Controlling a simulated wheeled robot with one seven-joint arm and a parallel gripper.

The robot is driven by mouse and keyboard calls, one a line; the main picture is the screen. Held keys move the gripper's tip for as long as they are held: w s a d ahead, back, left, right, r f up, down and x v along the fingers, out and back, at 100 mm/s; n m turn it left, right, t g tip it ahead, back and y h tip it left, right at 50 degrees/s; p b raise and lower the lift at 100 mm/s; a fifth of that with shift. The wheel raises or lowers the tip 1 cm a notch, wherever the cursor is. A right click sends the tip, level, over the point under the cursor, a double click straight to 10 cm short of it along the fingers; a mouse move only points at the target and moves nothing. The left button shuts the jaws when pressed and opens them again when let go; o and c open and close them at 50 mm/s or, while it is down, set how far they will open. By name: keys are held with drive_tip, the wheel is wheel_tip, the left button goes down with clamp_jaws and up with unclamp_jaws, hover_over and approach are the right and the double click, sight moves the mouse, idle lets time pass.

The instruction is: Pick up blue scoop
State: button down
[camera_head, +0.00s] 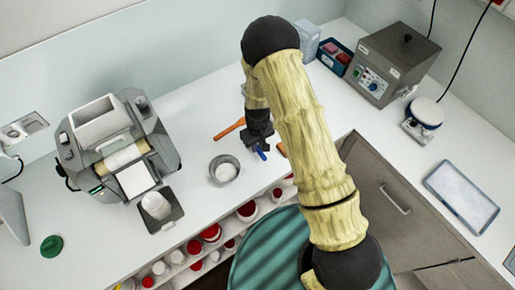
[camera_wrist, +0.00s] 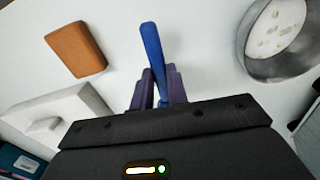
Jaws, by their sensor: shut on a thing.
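The blue scoop (camera_wrist: 151,45) shows in the wrist view as a long blue handle running up from between the fingers. My gripper (camera_wrist: 157,85) is shut on it, with a purple finger on each side. The scoop's lower part is hidden behind the gripper body. In the head view the scoop (camera_head: 262,155) is a small blue piece just under my gripper (camera_head: 259,143), near the counter's front edge. I cannot tell whether the scoop touches the counter.
A metal bowl (camera_head: 224,169) with pale contents stands just left of my gripper; it also shows in the wrist view (camera_wrist: 275,68). An orange tool (camera_head: 229,129) lies behind it. An orange-brown block (camera_wrist: 75,49) lies near the scoop. A roller mill (camera_head: 118,148) stands left.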

sight(258, 147)
wheel_tip(258, 147, up, 8)
drive_tip(key=shift+f+b, duration=0.25)
drive_tip(key=shift+b, duration=0.85)
drive_tip(key=shift+f, duration=0.1)
